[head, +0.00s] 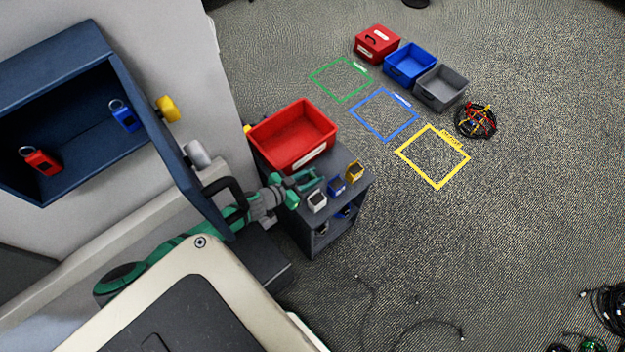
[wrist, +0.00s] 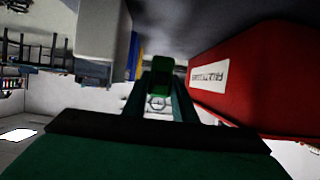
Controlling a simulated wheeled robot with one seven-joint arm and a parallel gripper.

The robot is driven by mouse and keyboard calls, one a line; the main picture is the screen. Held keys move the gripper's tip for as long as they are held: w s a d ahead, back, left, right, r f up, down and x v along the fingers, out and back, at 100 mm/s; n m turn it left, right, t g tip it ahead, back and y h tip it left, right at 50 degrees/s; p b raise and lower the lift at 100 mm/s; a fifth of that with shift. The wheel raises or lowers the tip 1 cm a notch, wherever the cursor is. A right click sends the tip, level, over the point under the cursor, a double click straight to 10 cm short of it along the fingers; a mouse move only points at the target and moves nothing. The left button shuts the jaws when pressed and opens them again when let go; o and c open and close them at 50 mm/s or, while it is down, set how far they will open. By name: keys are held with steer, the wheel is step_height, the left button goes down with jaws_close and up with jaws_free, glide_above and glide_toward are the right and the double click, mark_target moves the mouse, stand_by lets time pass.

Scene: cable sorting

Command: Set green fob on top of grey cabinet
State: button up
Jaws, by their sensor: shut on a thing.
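The green fob (wrist: 160,75) is between the fingers of my gripper (wrist: 160,100) in the wrist view, with its metal ring showing near them. In the head view my gripper (head: 308,180) is over the top of the grey cabinet (head: 344,160), beside the red bin (head: 293,136). The fob is hard to tell from the green fingers there. My gripper is shut on the fob. Whether the fob touches the cabinet top cannot be told.
Small white (head: 317,201), blue (head: 336,187) and yellow (head: 354,172) items stand along the cabinet's edge. The red bin fills much of the top. A navy wall cabinet (head: 75,55) hangs open at left, holding red (head: 43,162) and blue (head: 124,116) fobs.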

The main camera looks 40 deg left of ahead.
steer(key=f, duration=0.3)
steer(key=shift+w+f, duration=0.1)
steer(key=shift+w, duration=0.2)
steer(key=shift+s+a+f, duration=0.1)
steer(key=shift+f, duration=0.15)
steer(key=o, duration=1)
steer(key=shift+f, duration=0.1)
steer(key=v, duration=1.2)
